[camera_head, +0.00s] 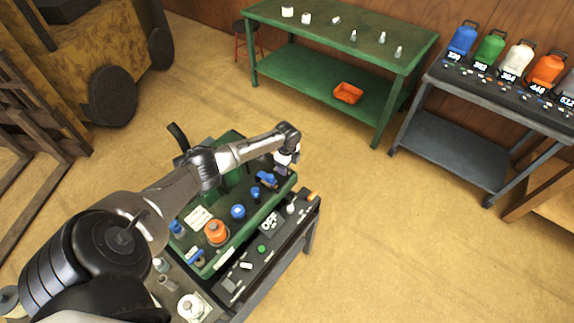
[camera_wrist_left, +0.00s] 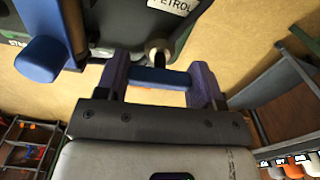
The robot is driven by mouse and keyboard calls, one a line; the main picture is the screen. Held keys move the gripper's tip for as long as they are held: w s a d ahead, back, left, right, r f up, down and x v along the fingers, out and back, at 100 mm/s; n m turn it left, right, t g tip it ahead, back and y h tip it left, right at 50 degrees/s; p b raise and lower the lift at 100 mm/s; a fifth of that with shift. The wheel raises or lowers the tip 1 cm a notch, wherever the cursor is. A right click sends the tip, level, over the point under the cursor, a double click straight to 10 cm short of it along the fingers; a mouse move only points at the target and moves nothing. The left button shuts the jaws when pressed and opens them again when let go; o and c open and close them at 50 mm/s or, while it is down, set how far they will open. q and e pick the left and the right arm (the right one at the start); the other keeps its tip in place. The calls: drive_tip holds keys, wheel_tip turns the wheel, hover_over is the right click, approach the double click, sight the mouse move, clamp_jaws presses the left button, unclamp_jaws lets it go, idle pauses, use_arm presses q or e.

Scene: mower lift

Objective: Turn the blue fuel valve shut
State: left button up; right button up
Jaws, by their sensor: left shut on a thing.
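The blue fuel valve handle (camera_wrist_left: 160,77) is a short blue bar on a round metal stem, below a PETROL label (camera_wrist_left: 170,4) in the left wrist view. My left gripper (camera_wrist_left: 160,85) is shut on this bar, with one dark finger at each end. In the head view my left gripper (camera_head: 283,167) is at the far right end of the green machine (camera_head: 222,262), and it hides the handle. I cannot tell how far the valve is turned. My right gripper is not in view.
A larger blue part (camera_wrist_left: 42,60) is close left of the fingers in the wrist view. Blue and orange knobs (camera_head: 216,232) stand along the machine. A dark bench (camera_head: 310,232) carries small parts. A green table (camera_head: 290,75) and a rack of coloured cans (camera_head: 490,55) stand behind.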

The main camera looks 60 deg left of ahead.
use_arm(q)
drive_tip(key=shift+r+m, duration=0.1)
drive_tip(key=shift+m, duration=0.6)
drive_tip(key=o, duration=0.9)
wheel_tip(320, 180, up, 14)
drive_tip(key=shift+f+p, duration=0.1)
drive_tip(key=shift+p, duration=0.3)
idle(0.6)
